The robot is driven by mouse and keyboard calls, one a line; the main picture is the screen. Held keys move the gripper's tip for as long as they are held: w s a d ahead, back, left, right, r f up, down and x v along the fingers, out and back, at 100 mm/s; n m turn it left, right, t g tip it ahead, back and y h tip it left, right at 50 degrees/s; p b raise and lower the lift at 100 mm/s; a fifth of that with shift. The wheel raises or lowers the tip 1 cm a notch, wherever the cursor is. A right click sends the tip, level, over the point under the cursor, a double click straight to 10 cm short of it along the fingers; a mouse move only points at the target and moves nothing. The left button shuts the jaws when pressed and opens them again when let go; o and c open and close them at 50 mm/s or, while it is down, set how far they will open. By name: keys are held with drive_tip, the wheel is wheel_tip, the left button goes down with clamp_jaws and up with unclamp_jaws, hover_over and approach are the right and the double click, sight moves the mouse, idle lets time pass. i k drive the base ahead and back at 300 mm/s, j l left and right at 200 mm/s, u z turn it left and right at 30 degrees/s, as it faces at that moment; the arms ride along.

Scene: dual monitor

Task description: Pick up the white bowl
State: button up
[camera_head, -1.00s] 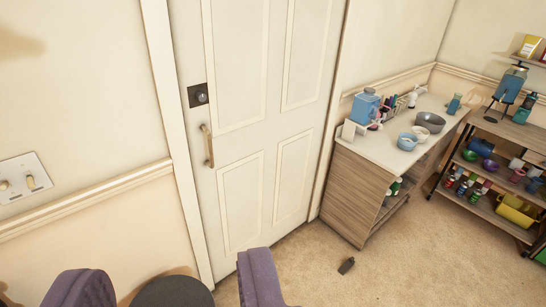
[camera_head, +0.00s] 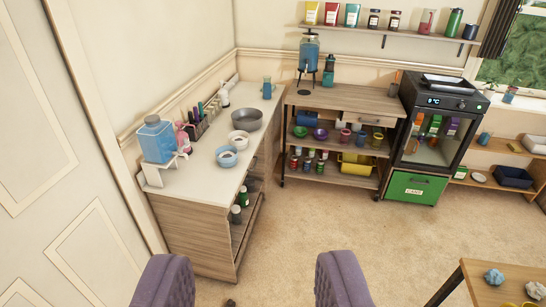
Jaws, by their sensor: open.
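The white bowl (camera_head: 239,140) stands upright on the white top of the wooden counter (camera_head: 196,187) along the left wall. A light blue bowl (camera_head: 226,157) is just in front of it and a larger grey bowl (camera_head: 246,120) just behind it. My gripper (camera_head: 254,260) shows as two purple, padded-looking fingers at the bottom edge.
A blue dispenser (camera_head: 157,140) and a pen holder (camera_head: 197,126) stand left of the bowls. A table corner (camera_head: 505,284) is at lower right. The carpet (camera_head: 330,220) between is clear.

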sight(238, 139)
drive_tip(key=i+l+z, duration=0.15)
drive_tip(key=i+z, duration=0.15)
drive_tip(key=i, duration=0.7)
drive_tip(key=i+j+z, duration=0.25)
drive_tip(key=i, duration=0.75)
drive_tip(key=i+u, duration=0.15)
drive_tip(key=i, duration=0.35)
drive_tip(key=i+l+u, duration=0.2)
drive_tip(key=i, duration=0.3)
drive_tip(key=i+l+u, duration=0.15)
drive_tip(key=i, duration=0.3)
drive_tip(key=i+l+u, duration=0.2)
drive_tip(key=i, duration=0.3)
drive_tip(key=i+u, duration=0.7)
drive_tip(key=k+l, duration=0.05)
drive_tip(key=k, duration=0.05)
